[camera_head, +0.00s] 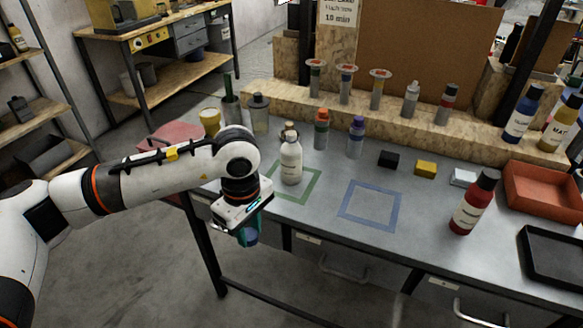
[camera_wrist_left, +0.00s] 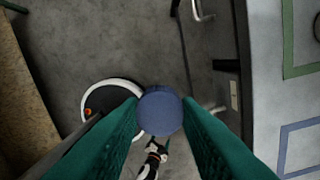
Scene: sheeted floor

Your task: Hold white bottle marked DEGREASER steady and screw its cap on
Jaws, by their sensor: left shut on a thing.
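A white bottle (camera_head: 291,163) stands upright at the green square outline on the workbench; its label is too small to read. No gripper touches it. My left gripper (camera_head: 248,232) is in front of the bench edge, below and left of the bottle, pointing down. In the left wrist view, its teal fingers (camera_wrist_left: 160,115) are shut on a round blue cap (camera_wrist_left: 160,110), held over the floor.
A blue square outline (camera_head: 371,205) on the bench is empty. Behind the white bottle stand orange-topped (camera_head: 321,129) and purple-topped (camera_head: 356,137) bottles. A red bottle (camera_head: 474,202), a red tray (camera_head: 545,190) and a black tray (camera_head: 553,257) are at the right.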

